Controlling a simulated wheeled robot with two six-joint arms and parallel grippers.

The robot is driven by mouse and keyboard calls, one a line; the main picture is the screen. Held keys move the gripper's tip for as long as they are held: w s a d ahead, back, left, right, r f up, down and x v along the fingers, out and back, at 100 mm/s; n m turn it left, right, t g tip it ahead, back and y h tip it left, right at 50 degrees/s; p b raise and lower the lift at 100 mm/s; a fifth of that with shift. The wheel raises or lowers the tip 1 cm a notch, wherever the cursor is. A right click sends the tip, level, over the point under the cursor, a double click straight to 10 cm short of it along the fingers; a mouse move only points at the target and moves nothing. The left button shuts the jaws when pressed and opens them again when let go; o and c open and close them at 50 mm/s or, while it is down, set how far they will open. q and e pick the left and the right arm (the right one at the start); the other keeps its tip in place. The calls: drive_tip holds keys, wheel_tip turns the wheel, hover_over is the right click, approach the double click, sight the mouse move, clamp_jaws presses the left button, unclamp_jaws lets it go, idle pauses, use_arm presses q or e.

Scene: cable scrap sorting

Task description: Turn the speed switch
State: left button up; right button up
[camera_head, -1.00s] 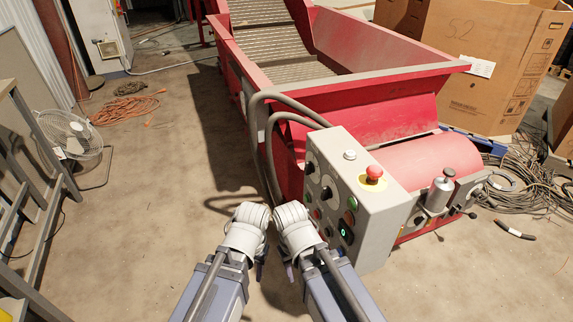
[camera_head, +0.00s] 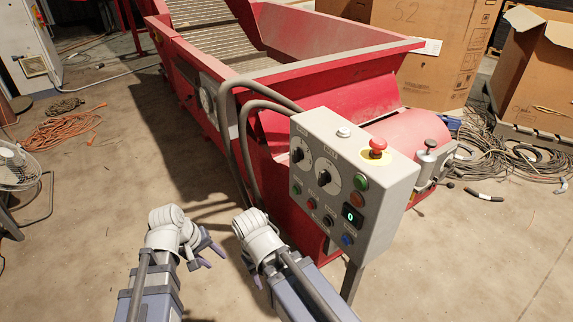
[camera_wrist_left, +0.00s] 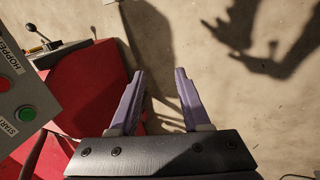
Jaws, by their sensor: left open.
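The grey control box (camera_head: 384,178) stands in front of the red machine, its panel facing me. It carries two black rotary knobs on white dials, an upper left one (camera_head: 298,155) and a lower right one (camera_head: 324,178); their labels are too small to read. My left gripper (camera_head: 208,249) is open and empty, left of the box and apart from it. Its two purple fingers (camera_wrist_left: 160,85) are spread over bare floor in the left wrist view. My right gripper (camera_head: 250,272) is below left of the panel, its fingers mostly hidden by its wrist.
In the left wrist view a green START button (camera_wrist_left: 25,113) shows. Thick grey hoses (camera_head: 225,125) arch left of the box.

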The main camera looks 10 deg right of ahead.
use_arm(q)
drive_tip(key=w+d+r+n+t+h, duration=0.1)
drive_tip(key=w+d+r+n+h, duration=0.3)
drive_tip(key=d, duration=0.3)
drive_tip(key=n+t+h, duration=0.4)
drive_tip(key=n+h, duration=0.5)
drive_tip(key=n, duration=0.6)
approach(293, 155)
drive_tip(key=shift+b+x, duration=0.4)
drive_tip(key=shift+x, duration=4)
drive_tip(key=shift+s, duration=0.1)
clamp_jaws()
